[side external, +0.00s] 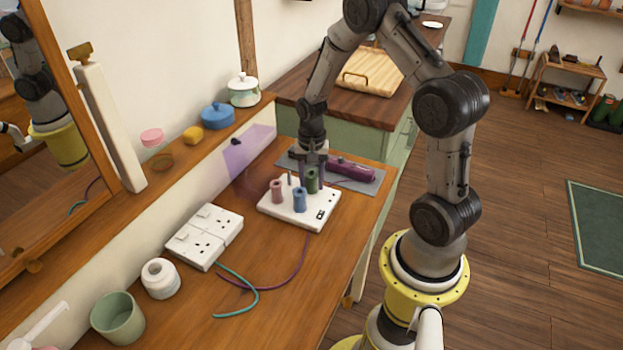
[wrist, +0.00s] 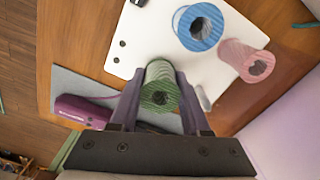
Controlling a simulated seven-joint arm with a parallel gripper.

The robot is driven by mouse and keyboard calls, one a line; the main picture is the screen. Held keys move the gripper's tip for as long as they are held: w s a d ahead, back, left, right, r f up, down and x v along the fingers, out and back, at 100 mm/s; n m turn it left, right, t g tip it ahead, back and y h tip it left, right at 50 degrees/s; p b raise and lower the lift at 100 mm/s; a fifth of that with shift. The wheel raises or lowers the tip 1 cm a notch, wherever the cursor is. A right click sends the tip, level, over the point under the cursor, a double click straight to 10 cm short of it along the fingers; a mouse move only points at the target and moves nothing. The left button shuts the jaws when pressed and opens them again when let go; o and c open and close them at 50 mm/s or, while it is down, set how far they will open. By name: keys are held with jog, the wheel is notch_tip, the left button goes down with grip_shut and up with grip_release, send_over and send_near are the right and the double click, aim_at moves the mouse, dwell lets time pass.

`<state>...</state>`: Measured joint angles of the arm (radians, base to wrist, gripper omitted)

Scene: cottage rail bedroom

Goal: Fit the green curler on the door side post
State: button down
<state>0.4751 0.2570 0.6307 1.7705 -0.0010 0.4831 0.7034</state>
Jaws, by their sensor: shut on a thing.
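The green curler (side external: 312,184) is upright between the fingers of my gripper (side external: 312,176), at the back right of the white base (side external: 273,212). In the wrist view, my gripper (wrist: 161,103) is shut on the green curler (wrist: 159,78), with a finger on each side. I cannot tell whether its lower end is on a post, above one, or on the base. A pink curler (side external: 277,190) and a blue curler (side external: 299,200) stand on the base. A bare grey post (side external: 290,179) stands left of the green curler; it also shows in the wrist view (wrist: 203,98).
A purple styling tool (side external: 351,171) lies on a grey mat (side external: 370,186) behind the base. White sockets (side external: 204,236), a white jar (side external: 160,278) and a green cup (side external: 118,318) stand nearer. Purple and teal cords (side external: 240,278) cross the tabletop.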

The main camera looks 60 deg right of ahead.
jog(key=shift+f, duration=0.25)
jog(key=shift+c, duration=1.4)
grip_release()
notch_tip(320, 180, up, 14)
jog(key=shift+f, duration=0.1)
